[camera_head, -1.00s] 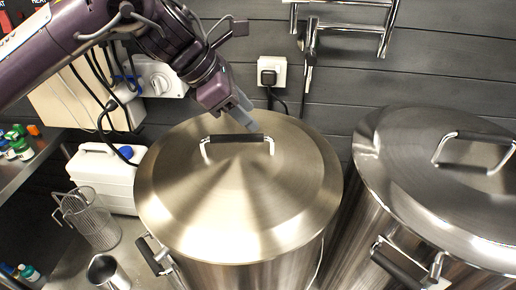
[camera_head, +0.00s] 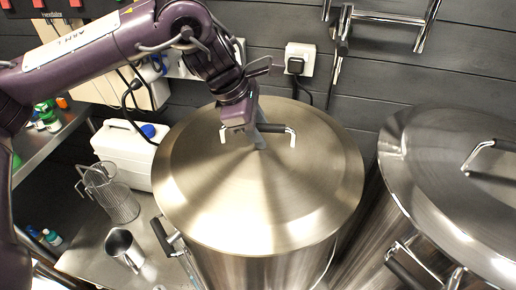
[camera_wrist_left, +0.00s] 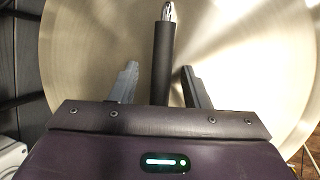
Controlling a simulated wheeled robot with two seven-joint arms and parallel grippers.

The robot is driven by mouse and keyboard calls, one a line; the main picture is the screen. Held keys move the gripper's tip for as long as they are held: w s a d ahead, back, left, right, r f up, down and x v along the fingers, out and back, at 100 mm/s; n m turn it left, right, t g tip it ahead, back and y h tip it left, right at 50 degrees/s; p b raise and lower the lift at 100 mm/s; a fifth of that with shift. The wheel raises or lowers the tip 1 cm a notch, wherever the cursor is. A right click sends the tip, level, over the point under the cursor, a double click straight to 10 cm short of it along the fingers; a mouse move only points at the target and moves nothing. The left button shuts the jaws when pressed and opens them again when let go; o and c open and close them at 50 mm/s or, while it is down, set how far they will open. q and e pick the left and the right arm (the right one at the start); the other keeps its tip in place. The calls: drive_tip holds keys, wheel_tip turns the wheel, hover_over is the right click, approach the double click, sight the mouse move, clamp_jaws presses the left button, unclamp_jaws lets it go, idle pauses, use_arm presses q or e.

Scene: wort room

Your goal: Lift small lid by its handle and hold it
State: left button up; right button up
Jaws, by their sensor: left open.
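The small lid (camera_head: 300,190) is a round brushed-steel lid lying on a steel pot in the middle of the head view. Its handle (camera_head: 280,128) is a bar with a black grip and bright metal ends. My left gripper (camera_head: 257,138) is over the handle, its fingers pointing down at the lid. In the left wrist view the black grip (camera_wrist_left: 163,62) runs between the two open grey fingers (camera_wrist_left: 158,88), with a gap on each side. The left end of the handle is partly hidden by the gripper in the head view. My right gripper is not in view.
A second lidded steel pot (camera_head: 455,190) stands close at the right. At the left are a white canister (camera_head: 125,150), a wire basket (camera_head: 118,198) and a steel cup (camera_head: 122,247). A socket (camera_head: 298,62) and steel pipes (camera_head: 385,14) are on the wall behind.

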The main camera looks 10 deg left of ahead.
use_arm(q)
clamp_jaws()
drive_tip(key=shift+w+r, duration=0.1)
drive_tip(key=shift+r, duration=0.05)
drive_tip(key=shift+r, duration=0.1)
